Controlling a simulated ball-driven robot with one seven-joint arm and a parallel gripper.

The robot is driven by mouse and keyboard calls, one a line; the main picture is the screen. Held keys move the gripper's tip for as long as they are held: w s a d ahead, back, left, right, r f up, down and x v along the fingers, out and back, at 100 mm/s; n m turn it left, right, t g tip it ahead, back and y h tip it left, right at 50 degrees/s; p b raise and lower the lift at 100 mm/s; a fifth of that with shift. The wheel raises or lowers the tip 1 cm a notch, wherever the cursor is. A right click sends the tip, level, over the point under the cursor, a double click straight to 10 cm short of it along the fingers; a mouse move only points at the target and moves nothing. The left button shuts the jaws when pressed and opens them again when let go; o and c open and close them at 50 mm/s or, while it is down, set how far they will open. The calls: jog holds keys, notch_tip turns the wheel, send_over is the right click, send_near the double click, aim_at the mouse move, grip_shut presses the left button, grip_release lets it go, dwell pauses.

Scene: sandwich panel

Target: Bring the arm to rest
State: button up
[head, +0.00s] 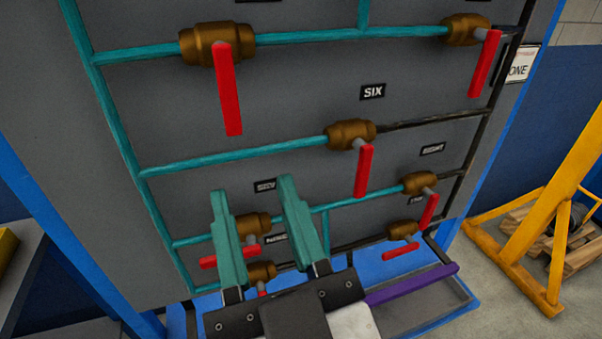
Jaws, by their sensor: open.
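My gripper (258,222) is in the lower middle of the head view, in front of the panel. Its two teal fingers are spread apart and point up at the panel. No thing shows held between them. Behind the fingers is a brass valve (254,224) with a red handle (236,252) lying roughly level. The left finger hides part of that handle and the valve. I cannot tell whether a finger touches the panel or the valve.
The grey panel (300,95) carries teal and black pipes with several brass valves, such as one under the SIX label (372,92). A purple bar (412,284) lies low on the right. A yellow frame (560,200) and wooden pallet (572,245) stand farther right.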

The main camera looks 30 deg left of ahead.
jog(key=w+d+f+m+h+p, duration=0.1)
jog(key=w+d+f+m+h, duration=0.1)
jog(key=w+d+f+h, duration=0.4)
jog(key=w+d+f+m+h+p, duration=0.15)
jog(key=w+d+f, duration=0.25)
jog(key=f, duration=0.4)
jog(key=d+f+m+g+h, duration=0.35)
jog(key=d+f+h, duration=0.25)
jog(key=d+f, duration=0.65)
jog(key=s+d+f+m+g+h+p, duration=0.2)
jog(key=s+d+f+g, duration=0.8)
jog(key=s+d+f, duration=0.6)
jog(key=s+d+m+h, duration=0.1)
jog(key=s+d+h, duration=0.1)
jog(key=s+d, duration=0.1)
jog(key=shift+s+m, duration=0.2)
jog(key=shift+m, duration=0.1)
